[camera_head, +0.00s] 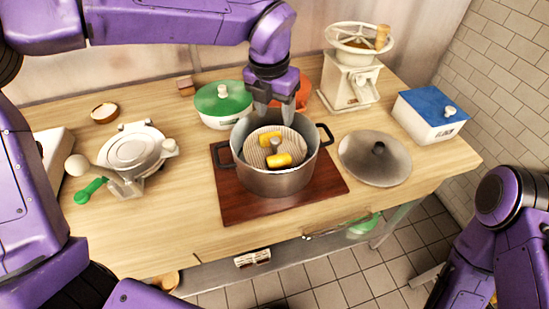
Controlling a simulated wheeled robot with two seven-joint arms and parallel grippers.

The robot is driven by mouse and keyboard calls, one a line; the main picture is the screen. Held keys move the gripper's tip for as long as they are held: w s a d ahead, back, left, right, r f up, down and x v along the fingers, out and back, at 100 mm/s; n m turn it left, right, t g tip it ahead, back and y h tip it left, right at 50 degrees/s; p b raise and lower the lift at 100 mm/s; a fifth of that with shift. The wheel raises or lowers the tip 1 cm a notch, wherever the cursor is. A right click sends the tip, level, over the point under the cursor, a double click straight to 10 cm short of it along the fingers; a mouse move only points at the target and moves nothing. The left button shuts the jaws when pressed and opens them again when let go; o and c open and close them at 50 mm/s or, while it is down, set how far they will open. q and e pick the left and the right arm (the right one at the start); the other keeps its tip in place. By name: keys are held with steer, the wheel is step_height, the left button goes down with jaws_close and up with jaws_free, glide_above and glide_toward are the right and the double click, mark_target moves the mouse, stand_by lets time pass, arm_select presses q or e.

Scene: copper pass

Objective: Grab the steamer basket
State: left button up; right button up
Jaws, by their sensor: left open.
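The steamer basket (288,146), a light ribbed disc with a small central knob, sits inside a grey metal pot (278,182) with dark handles. Two yellow pieces lie on the basket, one (279,160) in front of the knob and one (268,137) behind it. My left gripper (274,112) points down over the pot's back rim, above and behind the basket. Its fingers are apart with nothing visible between them. My right arm shows at the lower right, but its gripper is out of view.
The pot stands on a dark red board (237,208). A grey lid (375,160) lies right of it. A green-lidded pot (222,101), an orange container (303,92), a white grinder (350,84) and a blue-lidded box (429,115) stand around. A white press (134,152) is left.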

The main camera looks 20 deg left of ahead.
mark_target(275, 140)
arm_select(q)
steer(key=f+p, duration=0.1)
steer(key=f, duration=0.3)
steer(key=f+p, duration=0.1)
steer(key=f, duration=0.3)
steer(key=shift+w+a, duration=0.15)
steer(key=shift+w, duration=0.05)
steer(key=shift+w+f, duration=0.1)
steer(key=shift+f, duration=0.4)
jaws_close()
